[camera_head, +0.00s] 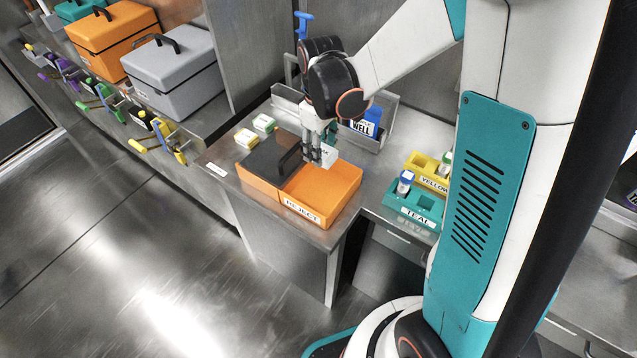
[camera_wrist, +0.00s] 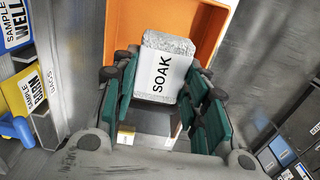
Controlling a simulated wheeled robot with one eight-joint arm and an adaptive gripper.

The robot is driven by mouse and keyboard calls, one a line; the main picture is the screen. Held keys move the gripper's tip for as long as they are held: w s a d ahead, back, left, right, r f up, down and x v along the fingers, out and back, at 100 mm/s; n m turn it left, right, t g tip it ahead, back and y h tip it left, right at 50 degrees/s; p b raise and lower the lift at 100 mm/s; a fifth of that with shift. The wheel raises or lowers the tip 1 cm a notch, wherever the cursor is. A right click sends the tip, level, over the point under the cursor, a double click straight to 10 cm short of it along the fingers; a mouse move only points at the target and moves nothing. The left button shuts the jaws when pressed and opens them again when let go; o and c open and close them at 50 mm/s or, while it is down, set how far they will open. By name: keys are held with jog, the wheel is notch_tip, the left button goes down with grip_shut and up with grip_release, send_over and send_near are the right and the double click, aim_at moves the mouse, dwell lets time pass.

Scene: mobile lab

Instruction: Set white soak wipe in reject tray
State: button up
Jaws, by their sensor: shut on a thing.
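My gripper (camera_head: 317,158) is shut on the white soak wipe (camera_head: 328,154), a small white block marked SOAK. In the wrist view, the soak wipe (camera_wrist: 165,72) sits between the teal finger pads of my gripper (camera_wrist: 163,110), its label facing the camera. The orange reject tray (camera_head: 330,194), marked REJECT, stands at the front of the steel bench. The wipe is over its open right part. A dark cover with a black handle spans the left part. The tray (camera_wrist: 192,20) also shows behind the wipe. The exact height of the wipe above the tray floor is unclear.
A blue WELL box (camera_head: 367,124) stands in a metal holder behind the tray. A teal rack (camera_head: 414,207) and a yellow rack (camera_head: 428,172) stand to the right. Two small green-and-white packs (camera_head: 246,138) lie at the left. The dark handle (camera_head: 288,160) is close beside my gripper.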

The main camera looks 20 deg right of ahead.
aim_at(320, 192)
notch_tip(320, 192, down, 15)
jog(key=b, duration=0.4)
jog(key=shift+f+b, duration=0.15)
jog(key=shift+b, duration=0.2)
jog(key=o, duration=1.1)
